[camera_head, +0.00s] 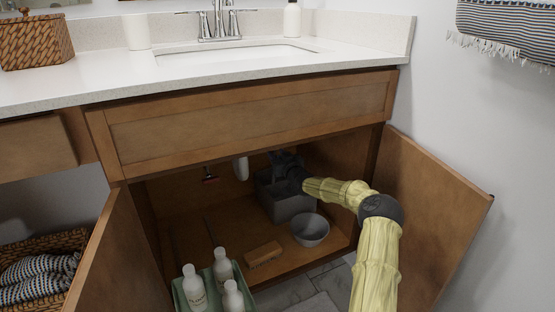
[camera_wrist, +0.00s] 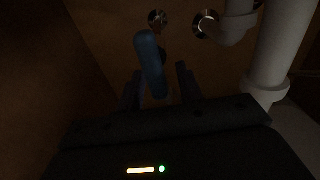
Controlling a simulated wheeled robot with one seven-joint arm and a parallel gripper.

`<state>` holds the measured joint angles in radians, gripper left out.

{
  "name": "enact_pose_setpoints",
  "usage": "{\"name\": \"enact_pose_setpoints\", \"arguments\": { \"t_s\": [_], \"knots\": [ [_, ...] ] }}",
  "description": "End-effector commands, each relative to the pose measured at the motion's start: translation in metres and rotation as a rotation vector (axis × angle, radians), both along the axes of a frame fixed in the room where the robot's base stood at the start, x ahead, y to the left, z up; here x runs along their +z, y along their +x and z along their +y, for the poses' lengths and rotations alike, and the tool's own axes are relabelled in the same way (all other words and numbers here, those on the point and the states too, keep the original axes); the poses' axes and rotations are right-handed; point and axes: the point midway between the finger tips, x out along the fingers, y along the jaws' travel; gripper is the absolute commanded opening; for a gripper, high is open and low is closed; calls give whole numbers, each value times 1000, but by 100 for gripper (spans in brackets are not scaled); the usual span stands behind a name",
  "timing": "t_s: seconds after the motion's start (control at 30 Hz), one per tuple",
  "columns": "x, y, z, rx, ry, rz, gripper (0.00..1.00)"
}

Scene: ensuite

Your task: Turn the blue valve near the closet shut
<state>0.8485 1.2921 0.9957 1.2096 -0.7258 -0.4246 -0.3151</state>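The blue valve handle (camera_wrist: 150,62) shows in the wrist view as a long lever, near upright and slightly tilted. Its lower end lies between the two fingers of my gripper (camera_wrist: 160,84) in the picture. The fingers are apart, with dark gaps beside the handle, so my gripper is open. I cannot tell how deep the handle sits between them. In the head view my gripper (camera_head: 285,168) is inside the open cabinet under the sink, and the blue valve is hidden there.
White drain pipes (camera_wrist: 280,50) stand right of the handle in the wrist view. A red valve (camera_head: 209,175) is on the cabinet's back wall. A grey bin (camera_head: 285,205), a bowl (camera_head: 310,230), a brush (camera_head: 264,254) and a bottle tray (camera_head: 178,292) are below. The cabinet door (camera_head: 425,215) stands open.

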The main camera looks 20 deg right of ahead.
Motion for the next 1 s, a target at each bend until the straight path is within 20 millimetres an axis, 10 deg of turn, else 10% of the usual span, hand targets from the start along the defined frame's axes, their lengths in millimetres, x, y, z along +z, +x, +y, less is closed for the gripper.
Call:
{"name": "enact_pose_setpoints", "arguments": {
  "t_s": [0.33, 0.5, 1.0],
  "knots": [
    [1, 3, 0, 0, 0, -1, 34],
    [1, 3, 0, 0, 0, 0, 1],
    [1, 2, -2, -1, 61, 2, 0]
  ]
}}
